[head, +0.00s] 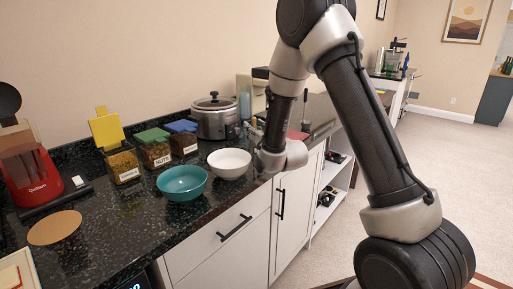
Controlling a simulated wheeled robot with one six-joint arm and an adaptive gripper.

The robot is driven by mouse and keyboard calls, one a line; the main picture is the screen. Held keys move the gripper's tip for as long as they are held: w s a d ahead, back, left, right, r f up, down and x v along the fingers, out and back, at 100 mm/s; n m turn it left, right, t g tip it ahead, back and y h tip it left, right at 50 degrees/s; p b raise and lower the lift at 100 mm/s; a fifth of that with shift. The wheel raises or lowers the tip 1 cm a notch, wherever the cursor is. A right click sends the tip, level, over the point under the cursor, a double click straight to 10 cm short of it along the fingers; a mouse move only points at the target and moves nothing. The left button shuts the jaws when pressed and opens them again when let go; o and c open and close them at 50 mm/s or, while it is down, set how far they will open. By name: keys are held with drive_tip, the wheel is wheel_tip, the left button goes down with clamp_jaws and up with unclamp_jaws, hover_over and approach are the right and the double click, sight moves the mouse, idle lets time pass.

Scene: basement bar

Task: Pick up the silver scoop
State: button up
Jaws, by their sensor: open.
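I cannot make out the silver scoop for certain in the head view; it may be hidden behind my arm or too small to tell. My gripper (250,132) is over the dark counter, just behind the white bowl, at the end of my bent arm. It is open, though my wrist covers much of it and the fingers are small. I see nothing held in it.
On the dark speckled counter (95,235) stand a teal bowl (182,184), a white bowl (229,164), several lidded jars (155,152), a silver cooker (214,119) and a red appliance (36,178). A round tan mat (54,227) lies at left. Open floor lies at right.

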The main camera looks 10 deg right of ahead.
drive_tip(key=shift+w, duration=0.25)
clamp_jaws()
drive_tip(key=shift+r, duration=0.1)
